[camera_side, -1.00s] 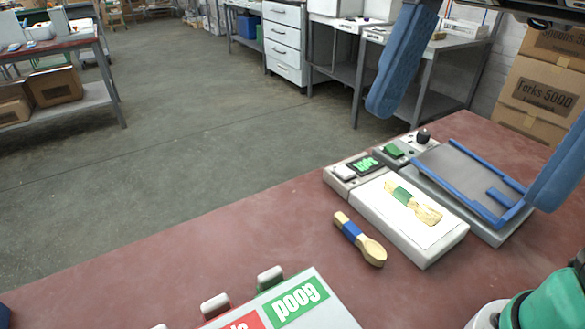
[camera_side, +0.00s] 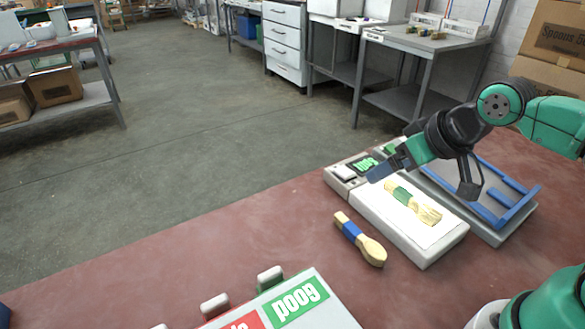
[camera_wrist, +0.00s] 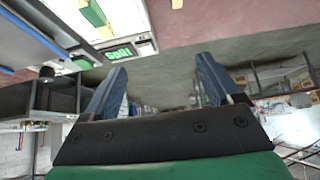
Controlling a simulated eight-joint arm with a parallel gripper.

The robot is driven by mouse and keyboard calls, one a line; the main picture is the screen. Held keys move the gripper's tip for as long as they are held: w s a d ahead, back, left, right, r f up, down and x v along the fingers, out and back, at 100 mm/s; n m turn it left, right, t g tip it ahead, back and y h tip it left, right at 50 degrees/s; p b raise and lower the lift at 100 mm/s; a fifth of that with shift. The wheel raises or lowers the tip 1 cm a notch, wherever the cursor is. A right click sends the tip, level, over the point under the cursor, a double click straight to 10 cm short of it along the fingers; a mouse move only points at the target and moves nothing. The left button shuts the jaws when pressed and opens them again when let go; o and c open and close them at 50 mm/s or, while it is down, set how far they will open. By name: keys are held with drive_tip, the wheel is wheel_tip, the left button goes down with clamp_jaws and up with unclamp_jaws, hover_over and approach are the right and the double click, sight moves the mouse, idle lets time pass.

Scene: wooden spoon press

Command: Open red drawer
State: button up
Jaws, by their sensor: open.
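A white cabinet (camera_side: 333,318) is cut off by the bottom edge of the side view. Its top carries a green label (camera_side: 296,303) and, left of it, a red label (camera_side: 243,322) that is only partly in view. Pale handles stick out along its far side, one near the green label (camera_side: 270,278) and one near the red label (camera_side: 215,305). No drawer front shows. My gripper (camera_side: 427,180) is open and empty above the weighing device, well up and right of the cabinet. Its two blue fingers stand apart in the wrist view (camera_wrist: 161,78).
The white weighing device (camera_side: 435,250) with a lit green display (camera_side: 366,165) holds a green-banded spoon (camera_side: 412,203). A blue-banded wooden spoon (camera_side: 360,239) lies on the red table (camera_side: 265,230). A blue-railed tray (camera_side: 515,215) stands at the right.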

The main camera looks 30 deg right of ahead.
drive_tip(key=w+a+r+g+y, duration=0.15)
drive_tip(key=w+a, duration=0.25)
drive_tip(key=a, duration=0.4)
drive_tip(key=g+h, duration=0.2)
drive_tip(key=g, duration=0.4)
hover_over(214, 302)
drive_tip(key=shift+t, duration=0.25)
wheel_tip(214, 302, down, 8)
drive_tip(key=shift+d+f, duration=0.1)
drive_tip(key=shift+f, duration=2.85)
clamp_jaws()
